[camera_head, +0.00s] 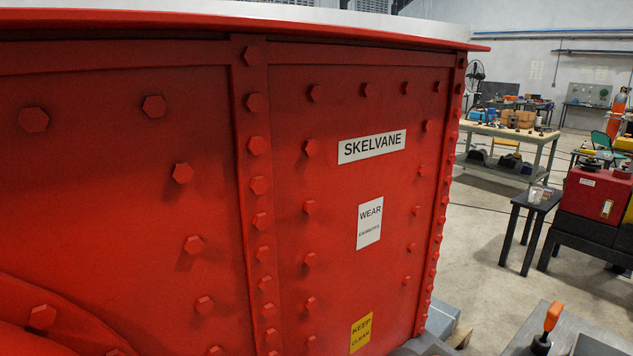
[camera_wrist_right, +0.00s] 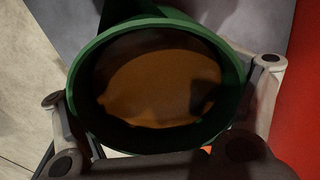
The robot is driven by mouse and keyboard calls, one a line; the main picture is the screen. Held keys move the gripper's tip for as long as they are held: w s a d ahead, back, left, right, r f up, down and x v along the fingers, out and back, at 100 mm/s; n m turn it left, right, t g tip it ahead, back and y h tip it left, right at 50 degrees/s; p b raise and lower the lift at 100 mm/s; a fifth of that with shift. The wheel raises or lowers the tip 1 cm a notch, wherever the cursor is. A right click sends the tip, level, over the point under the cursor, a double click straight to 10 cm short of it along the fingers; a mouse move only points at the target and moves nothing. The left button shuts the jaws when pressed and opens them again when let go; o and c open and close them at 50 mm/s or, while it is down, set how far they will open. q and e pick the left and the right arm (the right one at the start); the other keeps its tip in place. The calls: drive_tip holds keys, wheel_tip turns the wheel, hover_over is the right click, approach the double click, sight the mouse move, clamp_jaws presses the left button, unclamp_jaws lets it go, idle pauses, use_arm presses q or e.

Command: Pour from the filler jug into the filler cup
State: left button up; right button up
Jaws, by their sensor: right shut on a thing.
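A round green vessel, which looks like the filler jug (camera_wrist_right: 87,57), fills the middle of the right wrist view. I look into its open mouth and see a brown-orange filling inside, partly in shadow. A dark green part, a spout or handle, rises from its far rim. My right gripper (camera_wrist_right: 160,82) has its pale fingers on both sides of the jug and is shut on it. I cannot make out the filler cup for certain in either view. Neither gripper shows in the head view.
A large red riveted housing (camera_head: 345,210) fills most of the head view. At right stand a small black table (camera_head: 517,215) with small clear items and a red machine (camera_head: 597,195). An orange-handled tool (camera_head: 552,318) stands at a grey surface (camera_head: 535,335) at lower right. Open floor lies between.

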drive_tip(key=shift+s+f, duration=0.1)
drive_tip(key=shift+s, duration=0.1)
drive_tip(key=shift+r+p, duration=0.3)
drive_tip(key=shift+r, duration=0.2)
drive_tip(key=c, duration=0.8)
drive_tip(key=shift+o, duration=0.2)
drive_tip(key=shift+w+r, duration=0.2)
drive_tip(key=shift+r, duration=0.75)
drive_tip(key=shift+p, duration=0.3)
drive_tip(key=shift+r+p, duration=1.55)
drive_tip(key=shift+r, duration=1.45)
